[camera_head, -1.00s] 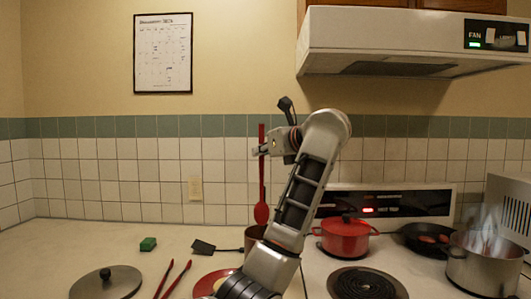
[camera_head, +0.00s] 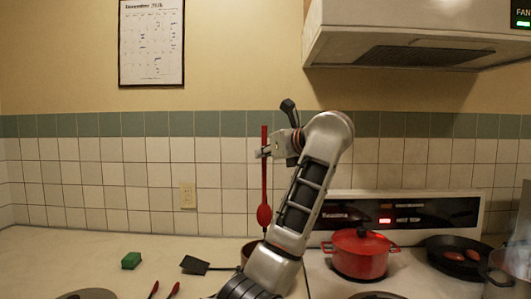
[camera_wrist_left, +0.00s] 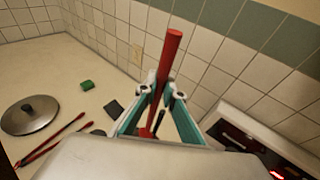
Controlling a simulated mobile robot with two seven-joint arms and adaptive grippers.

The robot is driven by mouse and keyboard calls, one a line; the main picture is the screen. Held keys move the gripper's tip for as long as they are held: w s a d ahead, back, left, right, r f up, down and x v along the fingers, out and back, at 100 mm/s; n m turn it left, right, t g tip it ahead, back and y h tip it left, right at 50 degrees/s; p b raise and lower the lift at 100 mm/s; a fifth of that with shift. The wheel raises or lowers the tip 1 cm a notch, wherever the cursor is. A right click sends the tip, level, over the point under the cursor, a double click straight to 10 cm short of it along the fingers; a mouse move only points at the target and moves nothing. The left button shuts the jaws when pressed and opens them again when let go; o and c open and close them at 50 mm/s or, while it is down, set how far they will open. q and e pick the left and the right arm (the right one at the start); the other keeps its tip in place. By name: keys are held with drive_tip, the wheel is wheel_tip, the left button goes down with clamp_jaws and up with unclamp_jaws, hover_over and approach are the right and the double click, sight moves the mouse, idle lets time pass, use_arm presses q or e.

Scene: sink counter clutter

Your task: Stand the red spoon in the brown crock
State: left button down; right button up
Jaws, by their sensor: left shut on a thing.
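The red spoon (camera_head: 264,180) hangs upright, bowl down, in my left gripper (camera_head: 266,152), which is shut on its handle. The spoon also shows between the teal fingers of my left gripper (camera_wrist_left: 160,95) in the left wrist view, its handle (camera_wrist_left: 170,55) rising past the fingertips. The brown crock (camera_head: 246,250) stands on the counter below the spoon bowl, largely hidden behind my left forearm. In the head view the bowl shows just above the crock's rim; I cannot tell whether it is exactly over the opening. My right gripper is not in view.
A black turner (camera_head: 195,265) and a green sponge (camera_head: 131,260) lie left of the crock. A pot lid (camera_wrist_left: 30,114) and red tongs (camera_wrist_left: 55,138) lie further left. A red pot (camera_head: 360,255) and a black pan (camera_head: 458,258) stand on the stove at right.

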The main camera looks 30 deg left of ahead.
sight(265, 203)
use_arm(q)
wheel_tip(265, 203, down, 5)
drive_tip(key=b, duration=0.3)
drive_tip(key=shift+w+f, duration=0.1)
drive_tip(key=shift+f, duration=0.4)
drive_tip(key=shift+f+b, duration=0.65)
drive_tip(key=shift+f, duration=1.1)
drive_tip(key=shift+f+b, duration=0.7)
drive_tip(key=shift+f, duration=1.55)
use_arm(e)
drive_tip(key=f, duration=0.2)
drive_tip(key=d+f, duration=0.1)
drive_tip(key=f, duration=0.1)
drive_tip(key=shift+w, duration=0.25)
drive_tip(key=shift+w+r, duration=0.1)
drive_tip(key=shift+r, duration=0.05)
use_arm(q)
drive_tip(key=c, duration=2.1)
unclamp_jaws()
